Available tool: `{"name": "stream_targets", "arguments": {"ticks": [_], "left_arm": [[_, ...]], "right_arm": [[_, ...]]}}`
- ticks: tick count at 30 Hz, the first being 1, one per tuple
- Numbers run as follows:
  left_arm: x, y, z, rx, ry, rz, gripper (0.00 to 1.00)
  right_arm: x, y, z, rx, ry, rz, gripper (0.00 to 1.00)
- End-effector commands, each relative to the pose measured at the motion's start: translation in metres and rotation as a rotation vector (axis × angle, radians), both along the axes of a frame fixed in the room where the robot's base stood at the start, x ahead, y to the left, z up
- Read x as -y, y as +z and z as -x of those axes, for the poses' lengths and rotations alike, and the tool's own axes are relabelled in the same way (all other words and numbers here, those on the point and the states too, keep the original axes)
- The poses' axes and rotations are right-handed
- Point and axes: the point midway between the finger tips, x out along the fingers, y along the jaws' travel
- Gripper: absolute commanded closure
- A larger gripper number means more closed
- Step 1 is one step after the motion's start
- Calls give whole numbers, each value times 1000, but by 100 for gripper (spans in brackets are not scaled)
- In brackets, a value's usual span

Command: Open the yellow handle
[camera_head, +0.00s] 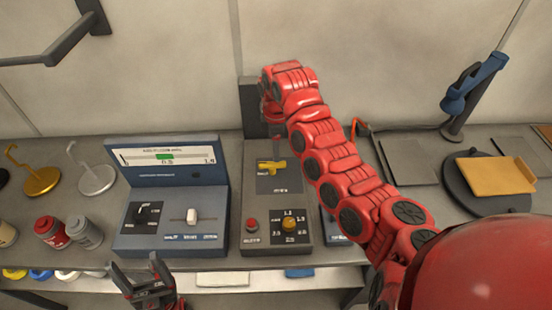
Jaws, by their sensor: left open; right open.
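The yellow handle (271,167) sits on the upper dark plate of a grey control box (257,208) in the middle of the table. It lies roughly level, pointing sideways. My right arm reaches in from the right, and my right gripper (271,121) hangs above and behind the handle, apart from it in the picture. Its fingers are small and partly hidden by the wrist; it is open and holds nothing that I can see. My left gripper (143,276) is open and empty at the front edge of the table, low and left of the box.
A blue instrument box (172,226) with a gauge lid stands left of the grey box. A red button (252,225) and a yellow knob (289,224) sit below the handle. Hooks and small jars stand at left. A yellow plate (496,176) lies at right.

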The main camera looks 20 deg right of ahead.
Motion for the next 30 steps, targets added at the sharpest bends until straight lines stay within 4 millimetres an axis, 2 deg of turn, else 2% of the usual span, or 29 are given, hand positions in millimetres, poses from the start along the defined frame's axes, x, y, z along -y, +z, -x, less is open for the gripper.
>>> {"name": "stream_targets", "arguments": {"ticks": [3,9,14,21,30], "left_arm": [[0,15,0,0,0,0,24],[0,24,0,0,0,0,24],[0,26,0,0,0,0,24],[0,25,0,0,0,0,24],[0,25,0,0,0,0,24]], "right_arm": [[0,-21,2,-9,-1,-1,43],[0,-50,1,-3,0,-1,43],[0,-59,1,-3,0,0,43],[0,-60,0,-1,0,0,43],[0,-60,0,-1,-1,0,96]]}}
